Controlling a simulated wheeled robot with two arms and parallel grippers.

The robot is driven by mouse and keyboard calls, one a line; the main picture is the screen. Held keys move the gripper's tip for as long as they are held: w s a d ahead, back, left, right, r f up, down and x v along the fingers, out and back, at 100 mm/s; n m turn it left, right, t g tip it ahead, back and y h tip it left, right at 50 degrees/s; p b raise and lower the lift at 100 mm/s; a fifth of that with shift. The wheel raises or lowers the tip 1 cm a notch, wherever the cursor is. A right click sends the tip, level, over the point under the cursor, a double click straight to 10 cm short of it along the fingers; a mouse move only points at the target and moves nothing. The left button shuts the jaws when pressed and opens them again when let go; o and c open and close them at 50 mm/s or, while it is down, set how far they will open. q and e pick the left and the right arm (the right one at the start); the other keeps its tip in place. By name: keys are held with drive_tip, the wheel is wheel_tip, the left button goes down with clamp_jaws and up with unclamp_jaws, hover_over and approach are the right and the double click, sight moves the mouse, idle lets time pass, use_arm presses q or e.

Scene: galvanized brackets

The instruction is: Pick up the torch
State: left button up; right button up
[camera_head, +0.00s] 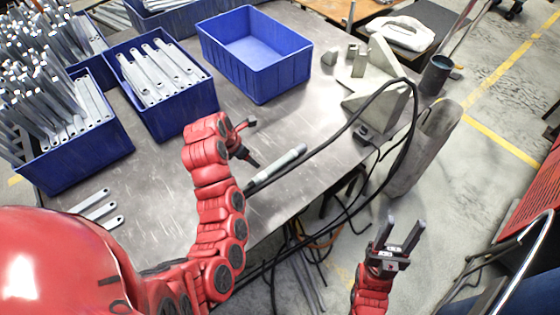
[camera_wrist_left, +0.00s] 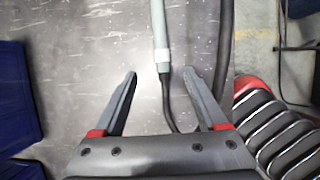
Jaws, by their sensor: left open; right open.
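The torch (camera_head: 290,162), with a pale grey-green handle and a black cable, lies on the metal table near its front edge. My left gripper (camera_head: 255,143) is open just left of the torch, above the table. In the left wrist view the torch (camera_wrist_left: 160,35) lies ahead, lined up between the two open fingers (camera_wrist_left: 160,74). The fingers do not close on it; its height gap to them is hard to judge. My right gripper (camera_head: 401,230) is open and empty, off the table's right front edge above the floor.
Blue bins with metal brackets (camera_head: 165,90) stand at the left. An empty blue bin (camera_head: 257,65) stands behind the torch. Black cable (camera_head: 345,120) loops across the table to grey metal parts (camera_head: 372,85). Loose brackets (camera_head: 98,207) lie at front left.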

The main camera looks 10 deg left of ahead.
use_arm(q)
drive_tip(key=b, duration=1)
approach(264, 173)
drive_tip(key=shift+w+d+f, duration=0.3)
drive_tip(key=shift+d+f, duration=0.05)
drive_tip(key=shift+f, duration=0.3)
drive_tip(key=p+x, duration=0.1)
drive_tip(key=x, duration=0.2)
drive_tip(key=shift+d, duration=0.1)
drive_tip(key=shift+w+f+p, duration=0.25)
drive_tip(key=shift+f+p, duration=0.2)
drive_tip(key=shift+f, duration=0.1)
drive_tip(key=p+x, duration=0.1)
drive_tip(key=x, duration=0.2)
drive_tip(key=shift+f, duration=0.1)
drive_tip(key=shift+w+f, duration=0.25)
drive_tip(key=shift+f, duration=0.35)
clamp_jaws()
